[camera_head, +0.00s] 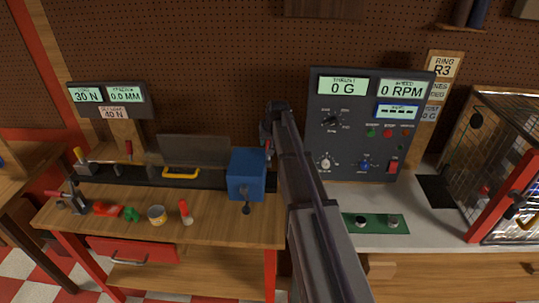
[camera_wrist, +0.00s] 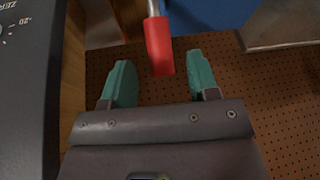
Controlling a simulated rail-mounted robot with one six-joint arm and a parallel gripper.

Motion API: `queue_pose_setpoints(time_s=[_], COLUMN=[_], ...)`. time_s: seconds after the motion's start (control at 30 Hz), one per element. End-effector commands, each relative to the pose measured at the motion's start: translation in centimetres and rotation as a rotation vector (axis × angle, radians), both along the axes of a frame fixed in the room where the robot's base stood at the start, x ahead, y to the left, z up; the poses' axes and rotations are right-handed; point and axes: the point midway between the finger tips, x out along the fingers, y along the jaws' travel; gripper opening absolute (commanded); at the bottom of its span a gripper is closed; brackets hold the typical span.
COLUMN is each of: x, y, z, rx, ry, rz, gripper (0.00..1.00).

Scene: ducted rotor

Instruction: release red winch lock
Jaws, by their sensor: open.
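The red winch lock is a red grip on a metal rod, coming down from the top of the wrist view (camera_wrist: 159,46). In the head view a small red piece (camera_head: 267,146) shows at the upper right edge of the blue winch box (camera_head: 247,172). Part of a blue surface also shows in the wrist view (camera_wrist: 210,12). My gripper (camera_wrist: 160,58) is open, its teal fingers on either side of the red grip, with a visible gap on each side. In the head view my gripper (camera_head: 268,130) is just above the box's right side, and its fingers are hard to make out.
A dark instrument panel (camera_head: 352,125) stands close to the right of my arm. A grey plate (camera_head: 195,150) stands left of the blue box. The wooden bench (camera_head: 130,240) holds a tin (camera_head: 157,214) and small red and green parts. A mesh cage (camera_head: 500,150) is far right.

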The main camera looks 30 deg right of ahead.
Motion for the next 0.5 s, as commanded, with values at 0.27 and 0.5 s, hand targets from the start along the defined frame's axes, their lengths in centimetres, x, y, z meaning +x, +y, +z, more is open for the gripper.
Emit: queue_pose_setpoints(time_s=[0.27, 0.5], x=[1.9, 1.9], y=[-0.2, -0.2], z=[-4.8, -4.5], rx=[0.000, 0.000], ry=[0.001, 0.001], rz=[0.000, 0.000], gripper=[0.55, 0.53])
